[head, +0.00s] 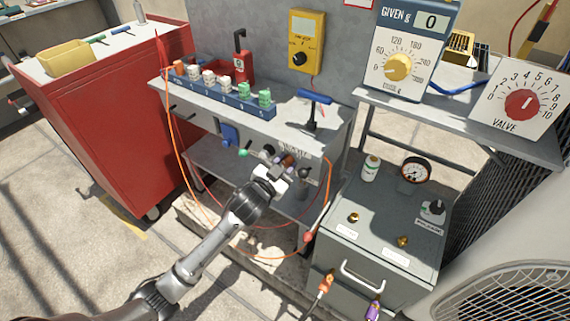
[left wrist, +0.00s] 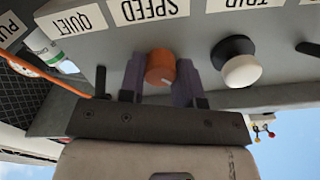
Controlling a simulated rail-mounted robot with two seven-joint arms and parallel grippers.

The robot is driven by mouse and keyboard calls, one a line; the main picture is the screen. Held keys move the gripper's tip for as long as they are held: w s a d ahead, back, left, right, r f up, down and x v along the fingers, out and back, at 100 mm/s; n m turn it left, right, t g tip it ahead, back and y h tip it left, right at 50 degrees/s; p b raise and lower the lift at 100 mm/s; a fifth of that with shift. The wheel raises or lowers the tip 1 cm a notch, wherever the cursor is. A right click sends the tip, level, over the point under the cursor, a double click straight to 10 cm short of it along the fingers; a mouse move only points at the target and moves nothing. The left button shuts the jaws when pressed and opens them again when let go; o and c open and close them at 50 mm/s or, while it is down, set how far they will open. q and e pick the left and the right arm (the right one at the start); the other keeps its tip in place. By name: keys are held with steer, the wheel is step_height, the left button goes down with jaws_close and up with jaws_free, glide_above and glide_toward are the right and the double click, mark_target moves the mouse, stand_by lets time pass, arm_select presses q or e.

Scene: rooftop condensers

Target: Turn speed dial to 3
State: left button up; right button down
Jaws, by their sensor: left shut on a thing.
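The speed dial (left wrist: 161,68) is an orange-brown knob by the SPEED label (left wrist: 151,10) in the left wrist view, which shows the panel upside down. My left gripper (left wrist: 160,76) is shut on the dial, one purple-grey finger on each side of it. In the head view my left gripper (head: 284,174) reaches the front of the grey bench, and the dial (head: 288,160) shows just beyond it, small. I cannot read a number or pointer on the dial. My right gripper is not in view.
A black and white knob (left wrist: 240,65) sits beside the dial by the TRIP label (left wrist: 258,3). An orange hose (head: 176,140) hangs around the bench. A grey cabinet (head: 375,225) with a gauge (head: 415,170) stands to the right, a red cart (head: 110,110) to the left.

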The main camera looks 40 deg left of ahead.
arm_select(q)
steer(key=shift+c, duration=0.6)
steer(key=shift+r+p, duration=0.1)
steer(key=shift+p, duration=0.35)
steer(key=m+p, duration=0.6)
steer(key=p, duration=0.2)
steer(key=shift+r+m+p, duration=0.15)
steer(key=shift+m+p, duration=0.15)
steer(key=shift+m, duration=0.1)
steer(key=shift+m+p, duration=0.4)
steer(key=m+p, duration=0.2)
steer(key=m, duration=0.2)
steer(key=shift+m+p, duration=0.3)
steer(key=shift+p, duration=0.05)
steer(key=m+p, duration=0.1)
steer(key=m, duration=0.3)
steer(key=shift+f, duration=0.2)
steer(key=shift+m, duration=0.8)
steer(key=shift+p, duration=0.3)
